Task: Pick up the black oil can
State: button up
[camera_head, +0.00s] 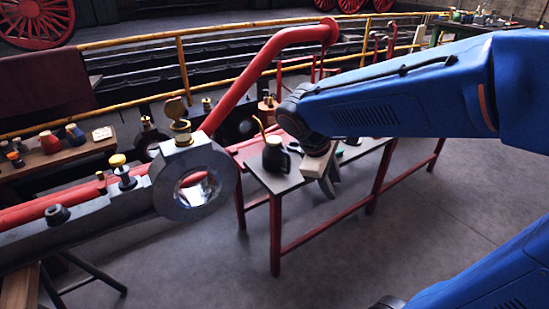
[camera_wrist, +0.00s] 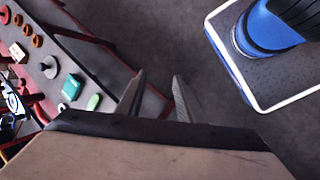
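The black oil can (camera_head: 274,159) stands upright near the left end of a grey table with red legs (camera_head: 297,184) in the head view. It has a thin brass-coloured spout rising to the upper left and a dark handle on its right. My gripper (camera_head: 331,189) is right of the can, by the table's front edge, with a gap between them. In the wrist view the two grey fingers of my gripper (camera_wrist: 159,77) are apart with nothing between them. I cannot make out the oil can in the wrist view.
A thick red pipe (camera_head: 250,88) and a round-lensed metal fitting (camera_head: 195,180) stand left of the table. In the wrist view, a teal box (camera_wrist: 72,87) and several small parts lie on the table. The floor in front (camera_head: 420,215) is clear.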

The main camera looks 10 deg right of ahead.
jog(key=w+a+f+n+t+h, duration=0.2)
jog(key=w+a+f+n+h, duration=0.15)
jog(key=w+a+n, duration=0.4)
jog(key=w+a+f+n+t+h, duration=0.2)
jog(key=w+a+n+h, duration=0.25)
jog(key=w+a, duration=0.6)
jog(key=shift+n, duration=0.4)
jog(key=x, duration=1.4)
jog(key=shift+w+r, duration=0.3)
jog(key=shift+r, duration=0.05)
jog(key=shift+x, duration=2.55)
jog(key=shift+w, duration=0.1)
jog(key=shift+c, duration=0.4)
grip_shut()
